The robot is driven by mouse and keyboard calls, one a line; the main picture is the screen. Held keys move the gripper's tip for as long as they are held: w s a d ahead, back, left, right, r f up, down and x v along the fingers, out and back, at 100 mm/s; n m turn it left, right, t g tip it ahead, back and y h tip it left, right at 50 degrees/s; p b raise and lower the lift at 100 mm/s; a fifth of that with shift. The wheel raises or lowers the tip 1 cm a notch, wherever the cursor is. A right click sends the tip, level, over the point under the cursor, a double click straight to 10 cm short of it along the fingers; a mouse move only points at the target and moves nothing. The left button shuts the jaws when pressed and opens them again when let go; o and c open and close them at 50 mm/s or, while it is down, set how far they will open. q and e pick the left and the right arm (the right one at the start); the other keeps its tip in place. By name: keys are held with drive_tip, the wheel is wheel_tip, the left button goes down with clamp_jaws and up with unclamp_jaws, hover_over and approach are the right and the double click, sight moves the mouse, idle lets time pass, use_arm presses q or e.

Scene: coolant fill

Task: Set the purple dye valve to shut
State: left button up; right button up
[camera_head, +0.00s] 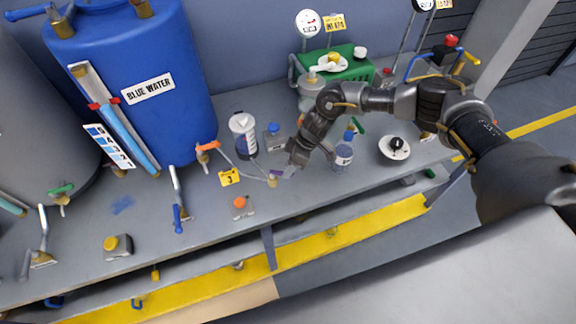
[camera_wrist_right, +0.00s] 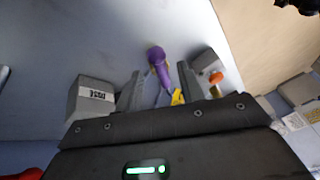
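I cannot tell how deep the handle sits between the fingers. My left gripper is not in view.
The blue water tank (camera_head: 150,85) is behind left.

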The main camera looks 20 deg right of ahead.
drive_tip(key=shift+a+f, duration=0.3)
drive_tip(key=shift+f, duration=0.35)
clamp_jaws()
drive_tip(key=shift+w+f+n+b, duration=0.25)
drive_tip(key=shift+n+b, duration=0.25)
drive_tip(key=shift+b, duration=0.35)
drive_tip(key=w+n+g+b, duration=0.1)
drive_tip(key=b, duration=0.2)
drive_tip(key=n+g+b, duration=0.1)
drive_tip(key=n+b, duration=0.1)
drive_tip(key=b, duration=0.1)
drive_tip(key=shift+w+d+n, duration=0.1)
drive_tip(key=shift+w+n, duration=0.2)
drive_tip(key=shift+w, duration=0.05)
drive_tip(key=shift+w+r+n+h+b, duration=0.2)
drive_tip(key=shift+n+h+b, duration=0.1)
drive_tip(key=shift+n+b, duration=0.45)
drive_tip(key=shift+r, duration=0.1)
unclamp_jaws()
